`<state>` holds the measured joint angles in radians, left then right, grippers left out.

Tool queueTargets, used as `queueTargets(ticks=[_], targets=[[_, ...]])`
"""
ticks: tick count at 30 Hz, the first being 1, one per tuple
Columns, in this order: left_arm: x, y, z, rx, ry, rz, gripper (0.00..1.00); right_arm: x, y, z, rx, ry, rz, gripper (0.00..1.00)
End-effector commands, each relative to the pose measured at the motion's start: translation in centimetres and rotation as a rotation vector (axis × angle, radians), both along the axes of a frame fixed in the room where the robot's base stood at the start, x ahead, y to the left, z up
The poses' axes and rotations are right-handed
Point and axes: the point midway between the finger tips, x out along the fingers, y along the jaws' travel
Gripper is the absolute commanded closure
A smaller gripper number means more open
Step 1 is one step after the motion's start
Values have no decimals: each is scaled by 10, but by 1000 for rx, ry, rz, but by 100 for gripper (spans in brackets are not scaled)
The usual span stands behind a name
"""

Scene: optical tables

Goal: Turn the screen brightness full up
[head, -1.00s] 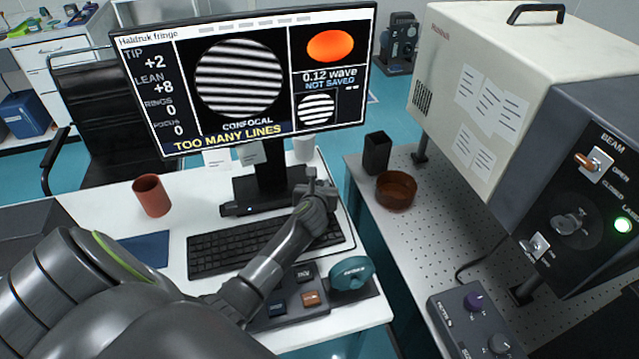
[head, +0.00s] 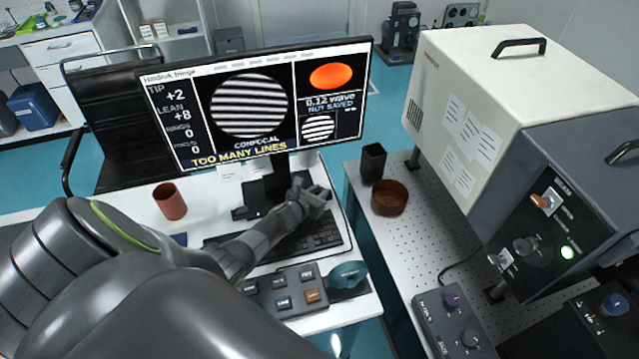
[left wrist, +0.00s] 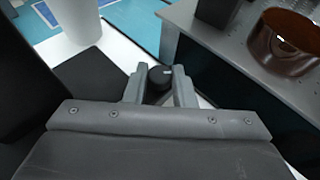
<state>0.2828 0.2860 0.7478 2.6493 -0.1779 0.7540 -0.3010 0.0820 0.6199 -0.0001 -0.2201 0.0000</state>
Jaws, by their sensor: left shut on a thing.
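The monitor (head: 255,165) stands on the white desk, its screen lit, with striped fringes and the words "TOO MANY LINES". My left gripper (head: 316,190) is low beside the monitor stand, beyond the keyboard. In the left wrist view the two fingers of my left gripper (left wrist: 159,78) stand on either side of a small black knob (left wrist: 158,76) with a pale mark on its top. The gripper is shut on this knob. The knob is hidden behind the gripper in the head view. My right gripper is not in view.
The keyboard (head: 320,238) and a button panel (head: 285,292) lie under and near my left arm. A reddish cup (head: 170,202) stands left on the desk. A brown bowl (head: 389,198) and black holder (head: 373,164) stand on the perforated table to the right.

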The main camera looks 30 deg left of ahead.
Motion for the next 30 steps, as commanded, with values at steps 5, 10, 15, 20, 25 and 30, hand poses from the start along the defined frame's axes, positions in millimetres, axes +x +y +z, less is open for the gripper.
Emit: queueTargets(ticks=[5,10,15,20,25,30], targets=[[3,3,5,4,-4,-87,100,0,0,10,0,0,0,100],[3,4,2,2,-6,-179,100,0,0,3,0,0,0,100],[4,6,1,2,-5,-299,100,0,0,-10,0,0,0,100],[5,8,-2,3,-4,-433,100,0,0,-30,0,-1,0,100],[6,9,-2,2,-4,-561,100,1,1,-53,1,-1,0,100],[7,10,-1,2,-3,-657,100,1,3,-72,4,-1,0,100]])
